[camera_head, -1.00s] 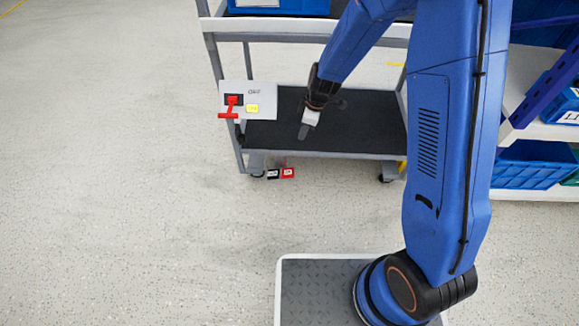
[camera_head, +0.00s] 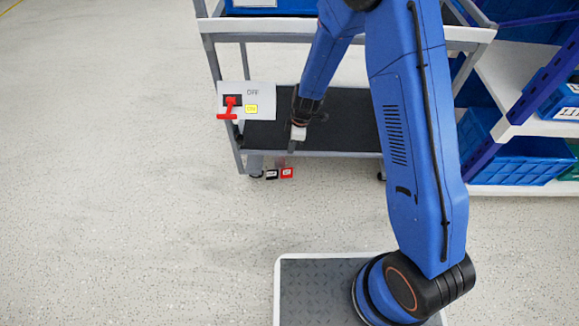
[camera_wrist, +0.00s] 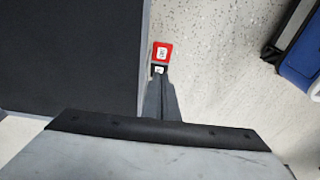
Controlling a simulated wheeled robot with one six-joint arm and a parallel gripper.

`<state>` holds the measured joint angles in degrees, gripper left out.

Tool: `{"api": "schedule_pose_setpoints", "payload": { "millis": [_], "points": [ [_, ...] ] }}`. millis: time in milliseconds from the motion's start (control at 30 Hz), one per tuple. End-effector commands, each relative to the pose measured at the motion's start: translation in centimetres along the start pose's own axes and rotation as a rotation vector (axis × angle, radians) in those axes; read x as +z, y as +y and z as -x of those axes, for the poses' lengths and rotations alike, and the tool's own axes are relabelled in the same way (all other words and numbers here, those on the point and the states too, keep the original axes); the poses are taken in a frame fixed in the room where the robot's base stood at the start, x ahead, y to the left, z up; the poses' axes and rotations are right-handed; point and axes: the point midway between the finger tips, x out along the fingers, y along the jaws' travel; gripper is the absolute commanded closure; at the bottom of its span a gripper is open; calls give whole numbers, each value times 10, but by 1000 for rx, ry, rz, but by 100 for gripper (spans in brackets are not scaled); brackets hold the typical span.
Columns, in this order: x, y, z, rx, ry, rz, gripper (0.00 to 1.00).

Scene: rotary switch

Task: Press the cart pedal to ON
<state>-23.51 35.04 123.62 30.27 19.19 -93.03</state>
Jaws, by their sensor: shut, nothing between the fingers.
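The cart pedal is a small pair of pads low at the cart's front-left wheel, one red (camera_head: 287,172) and one black (camera_head: 271,174), each with a white label too small to read. In the wrist view, the red pad (camera_wrist: 161,53) and part of the black pad (camera_wrist: 158,69) show just beyond my fingertips. My gripper (camera_head: 292,150) is shut and empty, pointing down at the front edge of the cart's lower shelf, above the pads in the picture. It also shows in the wrist view (camera_wrist: 158,79), overlapping the black pad's near side. I cannot tell whether it touches.
The grey cart's lower dark shelf (camera_head: 350,122) lies behind my gripper. A panel (camera_head: 262,112) with a red lever (camera_head: 229,107) and OFF and ON labels hangs at the cart's left. Blue bins (camera_head: 520,160) stand on the right rack. Floor at the left is clear.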

Motion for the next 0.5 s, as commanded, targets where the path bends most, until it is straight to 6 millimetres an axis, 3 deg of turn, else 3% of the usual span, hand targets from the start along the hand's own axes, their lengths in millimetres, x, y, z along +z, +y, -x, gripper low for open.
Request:
{"api": "schedule_pose_setpoints", "payload": {
  "millis": [500],
  "points": [
    [0,-1,-70,-3,-1,-1,100]
  ]
}}
